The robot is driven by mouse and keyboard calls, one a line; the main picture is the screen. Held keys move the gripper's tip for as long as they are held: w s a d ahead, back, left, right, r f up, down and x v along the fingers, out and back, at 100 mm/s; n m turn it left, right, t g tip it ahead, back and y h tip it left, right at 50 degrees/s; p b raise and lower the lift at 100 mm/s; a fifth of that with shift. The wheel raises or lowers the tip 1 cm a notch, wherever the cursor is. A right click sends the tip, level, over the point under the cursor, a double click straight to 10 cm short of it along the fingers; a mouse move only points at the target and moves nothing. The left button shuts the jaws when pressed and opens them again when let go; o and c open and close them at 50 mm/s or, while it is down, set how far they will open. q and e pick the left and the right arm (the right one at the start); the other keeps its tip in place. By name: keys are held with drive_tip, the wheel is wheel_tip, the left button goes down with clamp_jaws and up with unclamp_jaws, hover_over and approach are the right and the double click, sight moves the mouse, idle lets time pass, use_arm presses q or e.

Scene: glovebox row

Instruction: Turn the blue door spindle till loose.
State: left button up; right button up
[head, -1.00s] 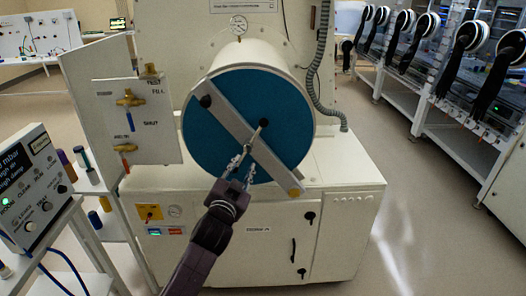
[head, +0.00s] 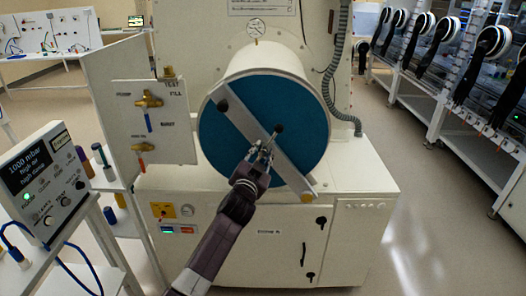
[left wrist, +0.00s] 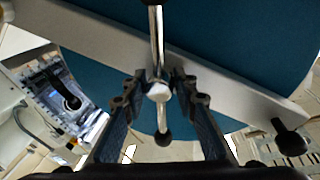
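The round blue door (head: 232,140) closes the front of a white cylindrical chamber, with a grey strap across it diagonally. The spindle is a metal tommy bar through a round hub (left wrist: 158,91) at the strap's middle. One black ball end (head: 278,128) shows in the head view; the lower ball (left wrist: 163,138) shows in the left wrist view. My left gripper (head: 264,150) is at the door's centre. In the left wrist view its two fingers (left wrist: 158,84) stand apart on either side of the hub; I cannot tell whether they touch it. My right gripper is not in view.
A panel with brass valves (head: 150,102) stands left of the chamber. A control box (head: 48,180) sits on a cart at the left front. A white cabinet (head: 345,215) carries the chamber. A row of gloveboxes (head: 470,85) stands at right, beyond open floor.

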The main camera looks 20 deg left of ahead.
use_arm(q)
clamp_jaws()
idle(0.6)
